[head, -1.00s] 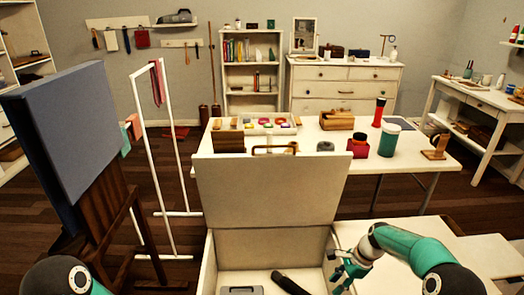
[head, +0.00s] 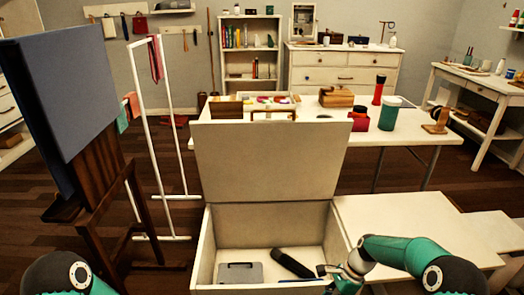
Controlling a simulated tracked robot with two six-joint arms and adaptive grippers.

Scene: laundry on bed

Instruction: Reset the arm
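My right arm comes in at the lower right, teal with a dark joint. Its gripper (head: 330,274) is at the right wall of an open white chest (head: 200,262), close to the right end of a black cylinder-like object (head: 292,263) inside. I cannot tell whether they touch, or whether the fingers are open or shut. The lower part of this gripper is cut off by the picture's edge. Of my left arm only a teal and dark link shows at the lower left; its gripper is out of view.
The chest's lid (head: 270,165) stands upright, and a grey case (head: 240,272) lies inside. A low white table (head: 400,212) is at right. A blue canvas (head: 60,95) on a dark easel and a white rack (head: 150,150) stand left. A cluttered table (head: 420,137) is behind.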

